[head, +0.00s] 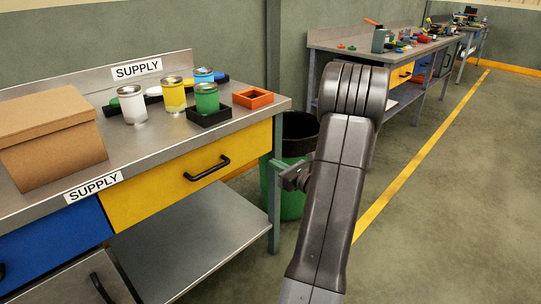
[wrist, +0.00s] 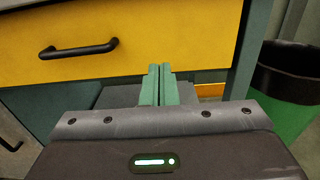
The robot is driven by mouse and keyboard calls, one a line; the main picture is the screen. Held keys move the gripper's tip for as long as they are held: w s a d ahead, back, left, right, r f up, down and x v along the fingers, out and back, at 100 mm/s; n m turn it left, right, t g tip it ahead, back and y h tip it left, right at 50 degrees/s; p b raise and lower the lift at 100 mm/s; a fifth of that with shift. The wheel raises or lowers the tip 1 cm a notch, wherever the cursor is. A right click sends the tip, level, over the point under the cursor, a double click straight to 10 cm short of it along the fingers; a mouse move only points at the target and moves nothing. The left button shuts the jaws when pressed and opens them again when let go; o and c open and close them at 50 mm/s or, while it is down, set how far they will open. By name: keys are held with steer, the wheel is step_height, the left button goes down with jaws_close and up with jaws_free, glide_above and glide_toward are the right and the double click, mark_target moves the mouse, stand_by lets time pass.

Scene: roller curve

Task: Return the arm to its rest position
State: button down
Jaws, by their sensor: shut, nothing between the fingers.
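My arm (head: 332,200) rises in the middle of the head view, folded at its elbow, to the right of the supply bench. In the wrist view my gripper (wrist: 160,70) has its two green fingers together, with nothing between them. The fingers point towards the bench, below the yellow drawer front (wrist: 150,35).
The supply bench (head: 235,113) carries a cardboard box (head: 50,140), several cans, a black tray (head: 209,118) and an orange tray (head: 253,97). A green bin with a black liner (head: 298,132) stands close behind the arm. Another bench (head: 340,42) is further back. Floor at right is clear.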

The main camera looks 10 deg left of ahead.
mark_target(242, 146)
stand_by(0.4)
steer(key=x, duration=1.3)
steer(key=shift+w+a+b, duration=0.25)
steer(key=shift+a+b, duration=0.05)
steer(key=shift+a, duration=0.05)
